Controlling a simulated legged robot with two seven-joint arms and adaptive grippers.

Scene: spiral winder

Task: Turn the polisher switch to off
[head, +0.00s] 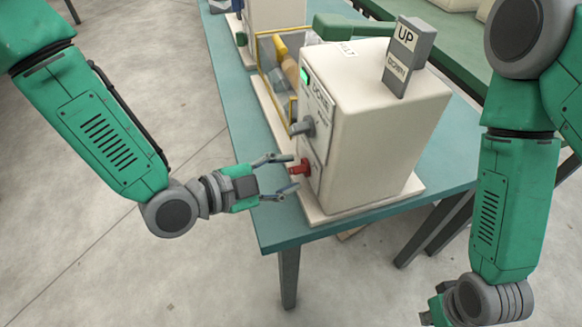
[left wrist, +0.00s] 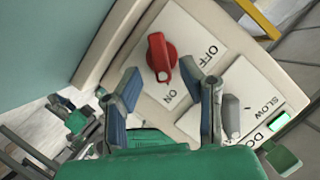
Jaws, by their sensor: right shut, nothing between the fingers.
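The polisher switch is a red knob (head: 300,168) low on the front of the white machine (head: 375,130). In the left wrist view the red knob (left wrist: 162,55) sits on a white plate marked OFF and ON, its narrow end towards the ON side. My left gripper (head: 289,173) is open in front of the knob, with its fingertips apart on either side of it in the head view. In the left wrist view its two fingers (left wrist: 168,85) show below the knob, with nothing between them. My right gripper (head: 428,316) is partly cut off at the bottom edge, shut and away from the machine.
A grey knob (head: 304,128) with a SLOW label is above the red one, and a green light (head: 304,77) is higher. An UP/DOWN lever (head: 408,55) stands on top. A yellow-framed guard (head: 279,65) is behind. The teal table (head: 268,225) has free floor at its left.

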